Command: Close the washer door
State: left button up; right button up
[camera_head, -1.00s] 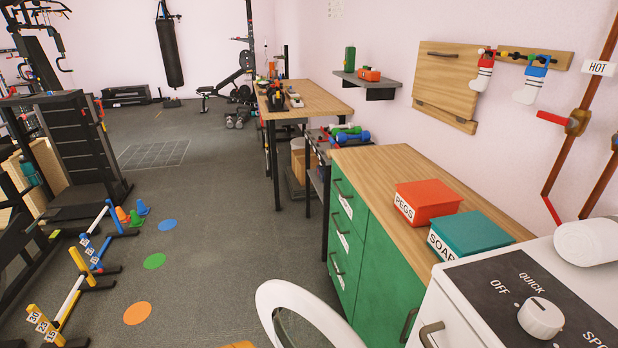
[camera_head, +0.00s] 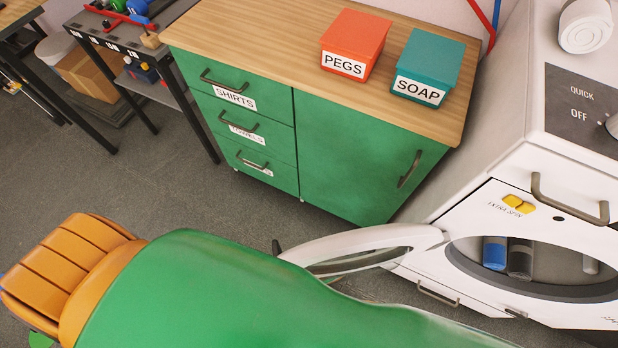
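The white washer (camera_head: 500,185) stands at the right. Its round door (camera_head: 370,240) is open, swung out to the left of the opening. The lower part of the door is hidden behind a green object in front. A small dark piece (camera_head: 277,247) shows at the door's outer end. The round opening (camera_head: 470,268) is uncovered, and blue and grey rolled items (camera_head: 495,252) show inside. Neither of my grippers is in view.
A long green object (camera_head: 230,300) with an orange slatted end (camera_head: 65,265), perhaps an ironing board, fills the lower foreground before the door. A green cabinet (camera_head: 350,160) stands left of the washer, with PEGS (camera_head: 355,40) and SOAP (camera_head: 430,60) boxes on top. Grey floor (camera_head: 130,185) is clear at left.

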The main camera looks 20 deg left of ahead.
aim_at(404, 239)
jog(key=i+j+z, duration=0.1)
jog(key=j+z, duration=0.75)
jog(key=z, duration=0.15)
jog(key=j+z, duration=0.75)
jog(key=z, duration=0.15)
jog(key=k+j+z, duration=0.15)
jog(key=z, duration=0.25)
jog(key=k+j+z, duration=0.1)
jog(key=j+z, duration=0.3)
jog(key=k+j, duration=0.2)
jog(key=k, duration=0.25)
jog(key=k+j, duration=0.2)
jog(key=k, duration=0.2)
